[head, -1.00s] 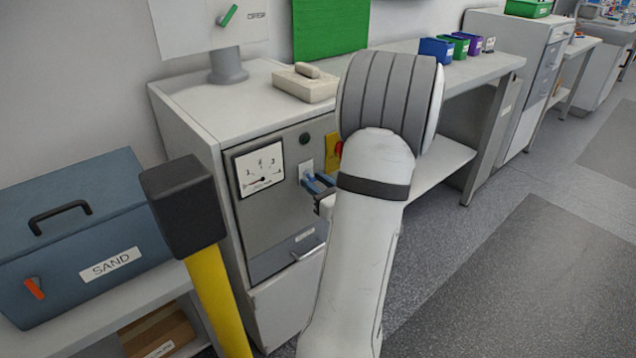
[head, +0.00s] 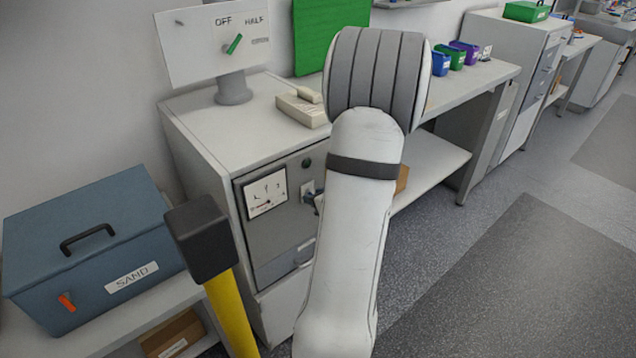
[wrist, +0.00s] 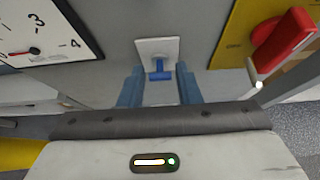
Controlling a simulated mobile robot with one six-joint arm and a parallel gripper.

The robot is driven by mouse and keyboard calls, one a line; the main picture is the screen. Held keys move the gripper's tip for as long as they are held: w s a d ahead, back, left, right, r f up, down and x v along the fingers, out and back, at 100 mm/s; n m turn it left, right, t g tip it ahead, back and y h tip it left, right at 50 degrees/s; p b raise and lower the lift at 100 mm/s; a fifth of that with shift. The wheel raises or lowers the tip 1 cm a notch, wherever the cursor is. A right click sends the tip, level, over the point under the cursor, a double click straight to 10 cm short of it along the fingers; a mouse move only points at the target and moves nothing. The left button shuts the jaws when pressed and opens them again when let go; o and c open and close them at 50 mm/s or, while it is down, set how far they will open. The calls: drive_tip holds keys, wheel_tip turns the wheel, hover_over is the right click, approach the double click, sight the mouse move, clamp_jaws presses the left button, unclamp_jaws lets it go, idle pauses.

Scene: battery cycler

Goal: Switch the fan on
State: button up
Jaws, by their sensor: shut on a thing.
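In the wrist view a small blue T-shaped switch lever (wrist: 160,69) sticks out of a white plate (wrist: 157,45) on the cabinet front. My gripper (wrist: 160,82) has its two blue fingers on either side of the lever and is shut on it. In the head view the switch plate (head: 307,188) shows only partly, and my arm hides most of the gripper. A board (head: 190,50) above the cabinet carries a green pointer (head: 234,43) and the words OFF and HALF. I cannot make out a fan itself.
Left of the switch is a dial gauge (head: 266,192); it also shows in the wrist view (wrist: 45,32). A red knob (wrist: 283,40) on a yellow plate is close on the right. A yellow post with a black top (head: 203,240) stands near a blue SAND box (head: 95,250).

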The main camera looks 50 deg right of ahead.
drive_tip(key=r+g+p, duration=0.1)
drive_tip(key=p, duration=0.2)
drive_tip(key=g+p, duration=0.2)
drive_tip(key=p, duration=0.1)
drive_tip(key=shift+w+r+g+p, duration=0.3)
drive_tip(key=shift+r+p, duration=0.1)
drive_tip(key=shift+w+g+p, duration=0.1)
drive_tip(key=shift+g+p, duration=0.4)
drive_tip(key=shift+p, duration=0.75)
drive_tip(key=shift+f+g+y+p, duration=0.15)
drive_tip(key=shift+g+y+p, duration=0.15)
drive_tip(key=shift+p, duration=0.2)
drive_tip(key=o, duration=0.9)
drive_tip(key=p+v, duration=0.1)
drive_tip(key=v, duration=0.6)
drive_tip(key=shift+r+p, duration=0.3)
drive_tip(key=shift+p, duration=0.1)
